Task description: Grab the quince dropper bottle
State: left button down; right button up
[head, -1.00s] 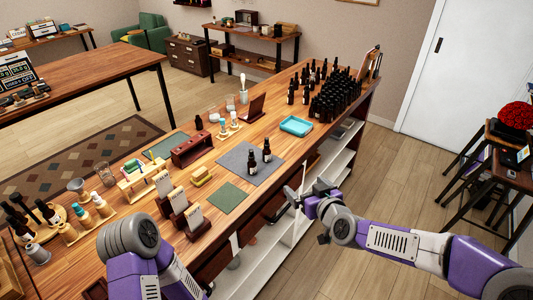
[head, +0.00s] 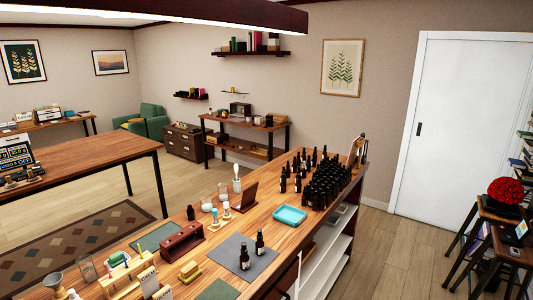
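Many dark dropper bottles (head: 325,182) stand upright in a dense group at the far end of the wooden counter (head: 262,215). Two more dark bottles stand apart on a grey mat (head: 232,262) nearer to me: a left one (head: 244,258) and a right one (head: 260,243). Another small dark bottle (head: 191,213) stands at the counter's left side. Labels are too small to read, so I cannot tell which bottle is quince. Neither of my grippers is in view.
A turquoise tray (head: 289,216) lies between the mat and the bottle group. A dark red-brown rack (head: 181,243) stands left of the mat. White shelves (head: 325,268) are under the counter's right side. Open floor (head: 400,250) lies to the right, before stools (head: 487,240).

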aim_at(260, 244)
jog(key=z, duration=1.6)
jog(key=i, duration=1.7)
jog(key=u, duration=3.35)
